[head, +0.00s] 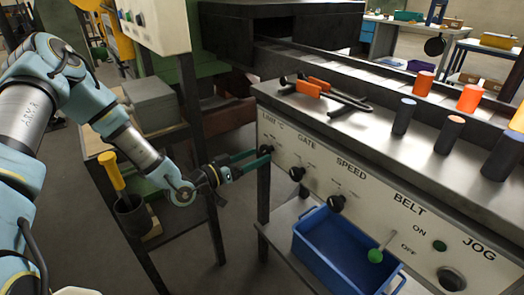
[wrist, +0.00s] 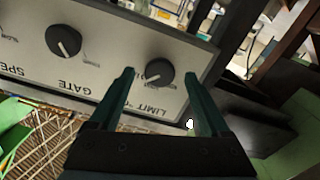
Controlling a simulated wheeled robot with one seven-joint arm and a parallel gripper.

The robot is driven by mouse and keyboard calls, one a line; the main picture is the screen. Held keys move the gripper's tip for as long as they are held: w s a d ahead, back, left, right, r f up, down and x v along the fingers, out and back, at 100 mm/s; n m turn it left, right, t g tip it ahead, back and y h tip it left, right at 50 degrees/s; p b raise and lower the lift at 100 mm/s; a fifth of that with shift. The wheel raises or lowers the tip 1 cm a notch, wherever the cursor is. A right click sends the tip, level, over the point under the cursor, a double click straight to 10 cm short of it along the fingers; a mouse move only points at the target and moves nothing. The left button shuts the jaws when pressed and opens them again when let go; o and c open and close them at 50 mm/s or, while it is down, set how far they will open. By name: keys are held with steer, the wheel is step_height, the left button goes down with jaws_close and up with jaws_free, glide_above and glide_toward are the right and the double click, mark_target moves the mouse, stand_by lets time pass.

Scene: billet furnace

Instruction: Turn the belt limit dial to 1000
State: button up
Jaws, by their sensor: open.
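The limit dial (wrist: 160,72) is a round black knob with a white pointer line, above the upside-down LIMIT label in the wrist view. In that view its pointer runs toward the lower left; the scale numbers are too small to read. My gripper (wrist: 159,82) is open, with one green finger on each side of the dial in the picture. I see no grip on it, and cannot tell whether the fingers touch it. In the head view my gripper (head: 266,155) is at the panel's left end, largely hiding the dial.
A blue bin (head: 340,250) sits below. Tongs with orange grips (head: 328,90) and several billets lie or stand on top.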

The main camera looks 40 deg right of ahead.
steer(key=shift+s+d, duration=0.1)
steer(key=shift+d, duration=1.35)
steer(key=shift+c, duration=0.2)
jaws_close()
